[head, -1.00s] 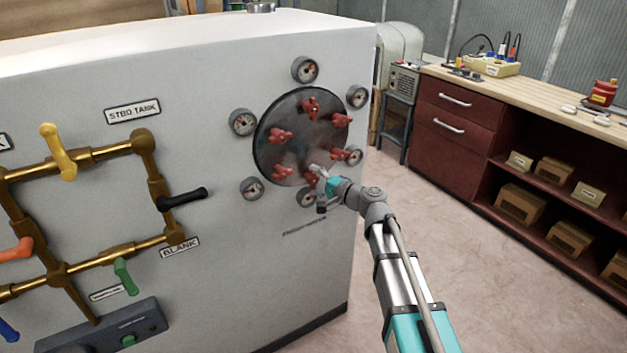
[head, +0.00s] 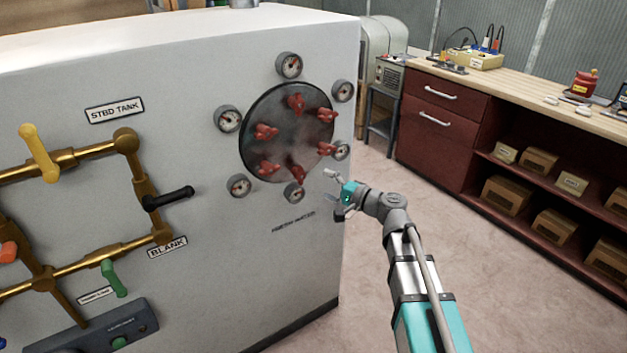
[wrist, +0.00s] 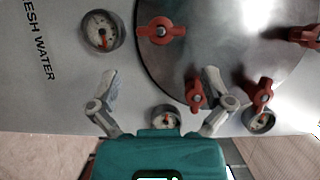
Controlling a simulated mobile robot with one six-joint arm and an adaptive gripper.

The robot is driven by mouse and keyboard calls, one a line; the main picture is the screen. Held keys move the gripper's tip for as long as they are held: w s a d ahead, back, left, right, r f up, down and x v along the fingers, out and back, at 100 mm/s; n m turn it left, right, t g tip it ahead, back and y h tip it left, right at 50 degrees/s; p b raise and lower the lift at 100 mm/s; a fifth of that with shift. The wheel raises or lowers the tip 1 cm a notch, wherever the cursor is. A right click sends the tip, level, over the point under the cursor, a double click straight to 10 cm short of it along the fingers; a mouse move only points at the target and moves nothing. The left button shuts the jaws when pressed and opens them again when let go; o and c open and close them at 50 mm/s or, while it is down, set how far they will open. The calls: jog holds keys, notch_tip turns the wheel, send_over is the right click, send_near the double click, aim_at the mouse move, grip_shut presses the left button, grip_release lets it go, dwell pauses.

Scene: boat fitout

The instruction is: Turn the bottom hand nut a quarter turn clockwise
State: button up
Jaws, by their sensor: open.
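The bottom hand nut (head: 297,173) is a red winged nut at the lower edge of the round dark hatch (head: 285,135). In the wrist view the bottom hand nut (wrist: 160,31) is at the top middle. Its wings run sideways there, roughly upright on the panel. My gripper (head: 336,195) is open and empty, to the right of the nut and apart from it. In the wrist view my gripper (wrist: 160,85) has its fingers spread wide, with the nut beyond and above the gap between them.
Several other red nuts ring the hatch; one, the lower right nut (wrist: 193,95), is near a fingertip. Small gauges surround the hatch, including a bottom gauge (head: 293,192) just below the nut. A workbench (head: 470,110) stands at right, with clear floor before it.

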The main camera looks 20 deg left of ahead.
jog(key=shift+v, duration=1.75)
jog(key=s+d+f+n+g+h, duration=0.2)
jog(key=s+d+f+h, duration=0.25)
jog(key=d+f, duration=0.25)
jog(key=s+d+f+n+g+h, duration=0.1)
jog(key=s+d+f+n+h, duration=0.15)
jog(key=d+f+h, duration=0.4)
jog(key=s+d+f+m+g+h, duration=0.1)
jog(key=s+d+f+h, duration=0.2)
jog(key=d, duration=0.6)
jog(key=s+d+f+g+h, duration=0.1)
jog(key=s+d+g+h, duration=0.2)
jog(key=d, duration=0.6)
notch_tip(320, 180, up, 17)
jog(key=s+t+p, duration=0.1)
jog(key=p, duration=1.7)
jog(key=shift+a+r, duration=0.2)
